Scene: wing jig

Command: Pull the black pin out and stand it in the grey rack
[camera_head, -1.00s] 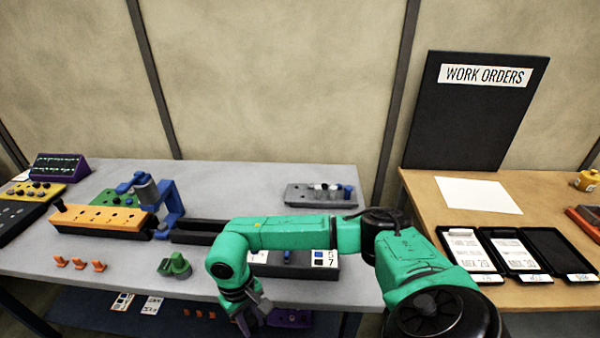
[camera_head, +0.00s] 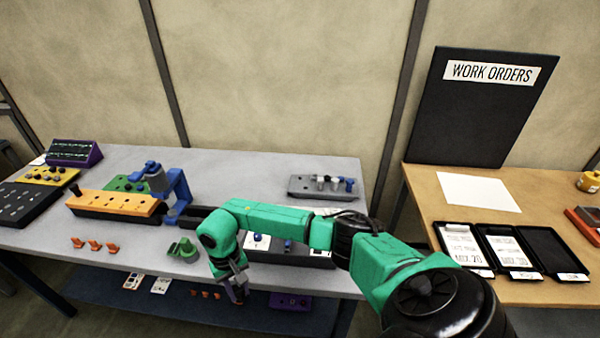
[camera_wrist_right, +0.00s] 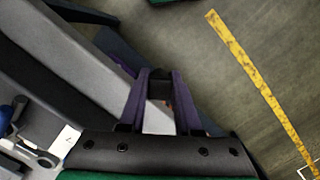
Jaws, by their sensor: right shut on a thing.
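My right gripper (camera_head: 236,290) hangs just off the front edge of the grey table, pointing down. In the right wrist view its fingers (camera_wrist_right: 158,95) are shut on a small dark thing (camera_wrist_right: 160,86); I cannot tell from its shape which part it is. A black knob-like pin (camera_head: 75,189) stands at the left end of the orange block (camera_head: 115,204), well away from this gripper. The grey rack (camera_head: 300,190) is at the back right of the table, with several dark, white and blue pins in it. My left gripper is out of view.
A blue clamp (camera_head: 172,188) stands at the orange block's right end. A green fixture (camera_head: 183,250) and several orange clips (camera_head: 94,245) lie near the front edge. My right arm crosses over a black tray (camera_head: 290,257). A wooden table (camera_head: 490,215) stands to the right.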

